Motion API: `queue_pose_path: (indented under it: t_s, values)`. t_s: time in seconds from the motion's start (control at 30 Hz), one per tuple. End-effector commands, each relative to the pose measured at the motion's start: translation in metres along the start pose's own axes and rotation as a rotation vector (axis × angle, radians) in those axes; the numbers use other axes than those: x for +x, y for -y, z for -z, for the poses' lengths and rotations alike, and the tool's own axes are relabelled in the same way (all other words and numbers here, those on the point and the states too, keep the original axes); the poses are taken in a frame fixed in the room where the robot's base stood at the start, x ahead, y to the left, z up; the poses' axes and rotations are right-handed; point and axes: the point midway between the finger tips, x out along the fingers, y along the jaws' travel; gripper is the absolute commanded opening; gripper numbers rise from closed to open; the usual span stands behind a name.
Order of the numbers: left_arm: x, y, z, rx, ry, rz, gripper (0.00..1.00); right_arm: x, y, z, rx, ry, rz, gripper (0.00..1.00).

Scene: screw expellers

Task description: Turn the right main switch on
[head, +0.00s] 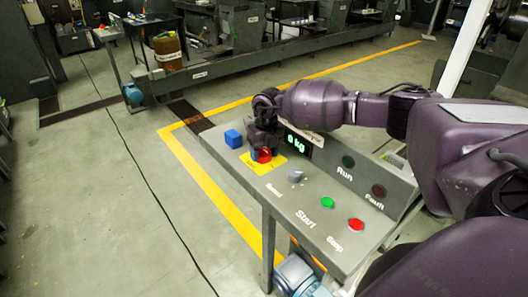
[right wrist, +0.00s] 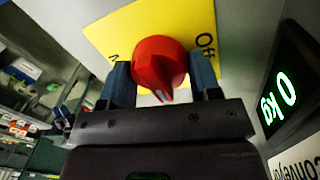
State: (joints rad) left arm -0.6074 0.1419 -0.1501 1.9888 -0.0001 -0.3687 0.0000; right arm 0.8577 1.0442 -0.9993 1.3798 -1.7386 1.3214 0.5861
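The main switch is a red rotary knob (head: 264,156) on a yellow plate (head: 250,165) on the grey console. In the right wrist view the red knob (right wrist: 158,62) sits in front of the plate (right wrist: 120,32), with "Off" on its right and part of another label on its left. A pale mark on the knob points down in that view, between the labels. My right gripper (right wrist: 162,80) has one blue finger on each side of the knob, spread wider than its ridge. Contact cannot be told. In the head view the right gripper (head: 262,143) partly hides the plate. My left gripper is not in view.
A lit "0 kg" display (head: 297,143) stands close behind the gripper. Open floor lies left.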

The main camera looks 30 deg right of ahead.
Motion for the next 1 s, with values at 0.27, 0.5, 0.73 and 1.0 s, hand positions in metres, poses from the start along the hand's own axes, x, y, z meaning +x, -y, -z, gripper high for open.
queue_pose_path:
  t_s: [0.27, 0.5, 0.73, 1.0]
  values:
    - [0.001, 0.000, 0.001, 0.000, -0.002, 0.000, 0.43, 0.000, 0.000, 0.000, -0.001, 0.000, 0.000, 0.81]
    - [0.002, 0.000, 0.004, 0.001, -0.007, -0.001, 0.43, -0.005, 0.000, 0.000, -0.001, 0.001, 0.001, 0.81]
    - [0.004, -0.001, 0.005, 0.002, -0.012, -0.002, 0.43, -0.038, 0.000, -0.001, -0.001, 0.004, 0.000, 0.81]
    - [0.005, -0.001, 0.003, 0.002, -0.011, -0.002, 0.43, -0.085, 0.000, -0.001, -0.002, 0.003, 0.000, 0.81]
